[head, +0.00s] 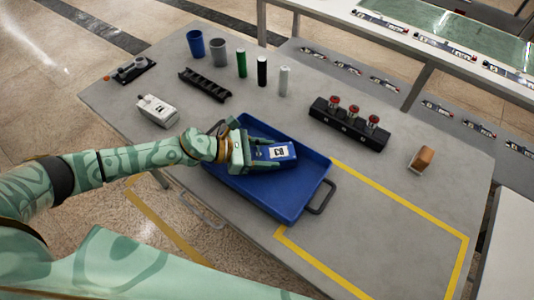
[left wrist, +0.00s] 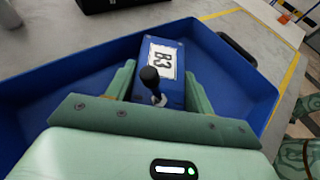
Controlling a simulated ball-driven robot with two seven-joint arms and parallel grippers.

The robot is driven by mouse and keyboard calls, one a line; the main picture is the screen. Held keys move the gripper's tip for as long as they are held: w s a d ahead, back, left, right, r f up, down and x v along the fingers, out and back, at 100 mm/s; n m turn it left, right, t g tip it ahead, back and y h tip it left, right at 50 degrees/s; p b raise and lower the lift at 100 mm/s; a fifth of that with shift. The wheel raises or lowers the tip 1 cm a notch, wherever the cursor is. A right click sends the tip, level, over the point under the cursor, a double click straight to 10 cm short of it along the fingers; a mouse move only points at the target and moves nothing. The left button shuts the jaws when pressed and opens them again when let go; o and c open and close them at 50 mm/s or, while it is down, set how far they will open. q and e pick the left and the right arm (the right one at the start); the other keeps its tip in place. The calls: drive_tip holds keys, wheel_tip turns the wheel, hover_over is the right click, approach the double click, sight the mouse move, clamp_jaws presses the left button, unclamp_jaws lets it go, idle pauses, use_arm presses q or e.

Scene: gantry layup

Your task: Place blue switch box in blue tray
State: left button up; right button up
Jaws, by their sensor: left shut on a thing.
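The blue switch box (head: 275,153) has a white label reading B3. My left gripper (head: 249,154) is shut on it, with the box over the inside of the blue tray (head: 285,205). I cannot tell whether the box touches the tray floor. In the left wrist view the blue switch box (left wrist: 170,60) shows its label and a black toggle lever, between the two fingers of my left gripper (left wrist: 158,92). The blue tray (left wrist: 235,85) surrounds it there. My right gripper is not in view.
On the grey table (head: 400,190) stand a white box (head: 157,110), a black rack (head: 205,85), several cups and cylinders, a black block with red knobs (head: 349,123) and a brown-topped item (head: 421,159). Yellow tape marks a clear area right of the tray.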

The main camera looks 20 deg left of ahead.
use_arm(q)
drive_tip(key=shift+r, duration=0.1)
drive_tip(key=shift+f, duration=0.2)
drive_tip(key=o, duration=1.1)
drive_tip(key=shift+c, duration=0.2)
drive_tip(key=shift+a+r, duration=0.1)
drive_tip(key=shift+r, duration=0.2)
drive_tip(key=v, duration=1.1)
drive_tip(key=shift+s+a+r, duration=0.15)
drive_tip(key=shift+s+a, duration=0.05)
drive_tip(key=shift+a, duration=0.05)
